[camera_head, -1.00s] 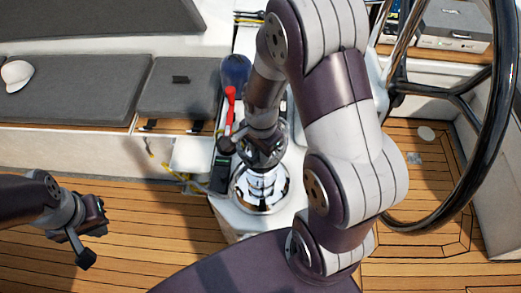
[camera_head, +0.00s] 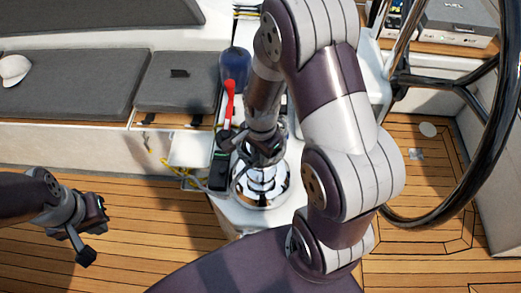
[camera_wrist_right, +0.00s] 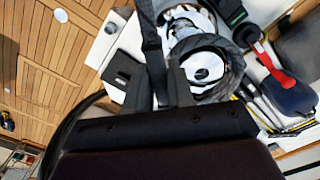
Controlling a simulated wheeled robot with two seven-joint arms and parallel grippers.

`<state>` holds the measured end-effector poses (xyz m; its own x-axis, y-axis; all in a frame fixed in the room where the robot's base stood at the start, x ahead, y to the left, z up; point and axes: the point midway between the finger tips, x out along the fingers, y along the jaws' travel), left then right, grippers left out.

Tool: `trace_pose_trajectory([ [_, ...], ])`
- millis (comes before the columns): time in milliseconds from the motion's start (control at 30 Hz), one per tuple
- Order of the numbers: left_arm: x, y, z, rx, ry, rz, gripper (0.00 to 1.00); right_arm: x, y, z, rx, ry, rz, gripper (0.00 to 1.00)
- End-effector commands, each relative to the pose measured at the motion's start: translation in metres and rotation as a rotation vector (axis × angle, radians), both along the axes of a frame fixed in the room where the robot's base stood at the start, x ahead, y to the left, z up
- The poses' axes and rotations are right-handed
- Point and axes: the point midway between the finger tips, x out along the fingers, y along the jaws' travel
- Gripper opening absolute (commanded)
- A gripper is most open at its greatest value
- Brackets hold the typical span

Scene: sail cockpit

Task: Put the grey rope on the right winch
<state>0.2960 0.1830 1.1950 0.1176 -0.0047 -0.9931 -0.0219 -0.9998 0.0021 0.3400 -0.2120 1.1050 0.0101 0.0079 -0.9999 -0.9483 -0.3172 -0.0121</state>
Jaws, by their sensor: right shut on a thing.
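The chrome right winch (camera_head: 262,190) stands on the white cockpit ledge in the head view. Its round top (camera_wrist_right: 203,67) shows in the right wrist view. The grey rope (camera_head: 205,186) runs at the left of the winch. In the right wrist view grey rope (camera_wrist_right: 236,62) curves close around the winch; whether it makes a full turn is hidden. My right gripper (camera_head: 262,150) is at the winch's top, shut on the rope, though the grip itself is mostly hidden. Its dark fingers (camera_wrist_right: 168,75) reach beside the winch top. My left gripper (camera_head: 94,232) is open and empty above the deck.
A red-handled lever (camera_head: 230,100) and a dark blue rounded object (camera_head: 236,66) stand behind the winch. The black steering wheel (camera_head: 497,130) is at the right. Grey cushions (camera_head: 75,85) lie at the left. The wooden deck (camera_head: 150,235) is clear.

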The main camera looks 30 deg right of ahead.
Motion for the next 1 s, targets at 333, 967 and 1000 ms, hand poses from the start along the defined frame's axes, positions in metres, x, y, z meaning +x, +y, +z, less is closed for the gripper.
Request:
trace_pose_trajectory([
  [333,0.0,0.0,-0.004,0.0,0.0,0.0,0.0,0.0,0.0,-0.006,0.0,-0.001,0.0,0.0],
  [967,0.0,0.0,-0.036,0.0,0.0,0.0,0.0,0.0,0.0,-0.049,0.0,0.0,0.0,0.0],
  [1000,0.0,0.0,-0.039,0.0,0.0,0.0,0.0,0.0,0.0,-0.052,0.0,0.0,0.0,0.0],
])
